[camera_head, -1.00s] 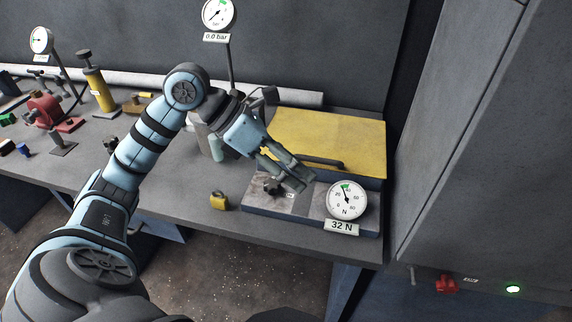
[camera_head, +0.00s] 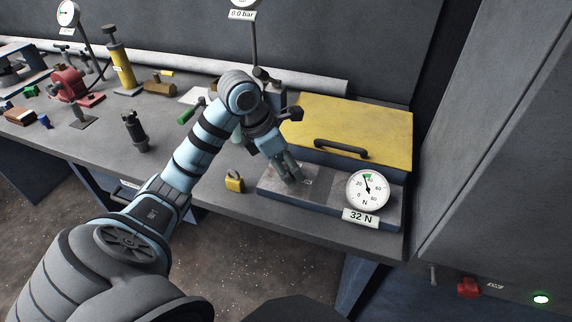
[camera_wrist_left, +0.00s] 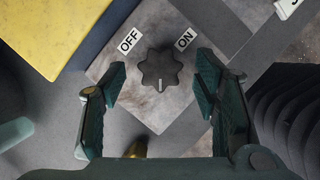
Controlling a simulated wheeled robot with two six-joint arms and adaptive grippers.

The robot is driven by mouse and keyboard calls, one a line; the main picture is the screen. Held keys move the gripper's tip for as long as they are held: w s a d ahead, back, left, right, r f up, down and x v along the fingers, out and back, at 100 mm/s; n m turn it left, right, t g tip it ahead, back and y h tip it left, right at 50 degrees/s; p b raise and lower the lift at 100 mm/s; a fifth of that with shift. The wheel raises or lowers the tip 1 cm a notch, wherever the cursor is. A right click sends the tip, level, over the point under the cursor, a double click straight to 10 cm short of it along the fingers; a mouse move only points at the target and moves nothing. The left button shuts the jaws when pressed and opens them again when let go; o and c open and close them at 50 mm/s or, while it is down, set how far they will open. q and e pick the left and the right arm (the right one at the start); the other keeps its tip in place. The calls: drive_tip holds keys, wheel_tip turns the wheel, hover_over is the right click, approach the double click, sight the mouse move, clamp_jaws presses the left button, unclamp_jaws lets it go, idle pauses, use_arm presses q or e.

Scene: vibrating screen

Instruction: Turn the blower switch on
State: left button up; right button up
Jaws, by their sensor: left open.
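The blower switch is a dark lobed knob (camera_wrist_left: 160,75) on a worn grey plate in the left wrist view. An OFF label (camera_wrist_left: 130,41) is at its upper left and an ON label (camera_wrist_left: 186,39) at its upper right. A pale mark shows on the knob's lower part, pointing at neither label. My left gripper (camera_wrist_left: 162,82) is open, with one finger on each side of the knob and gaps between. In the head view my left gripper (camera_head: 291,181) points down over the panel (camera_head: 325,190) and hides the knob. My right gripper is not in view.
A round dial (camera_head: 367,189) with a 32 N label sits right of the gripper. A yellow lid (camera_head: 350,122) with a dark handle (camera_head: 341,149) is behind. A yellow padlock (camera_head: 234,182) stands on the bench to the left. A tall grey cabinet (camera_head: 500,130) closes off the right.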

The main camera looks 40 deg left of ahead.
use_arm(q)
drive_tip(key=c, duration=1.1)
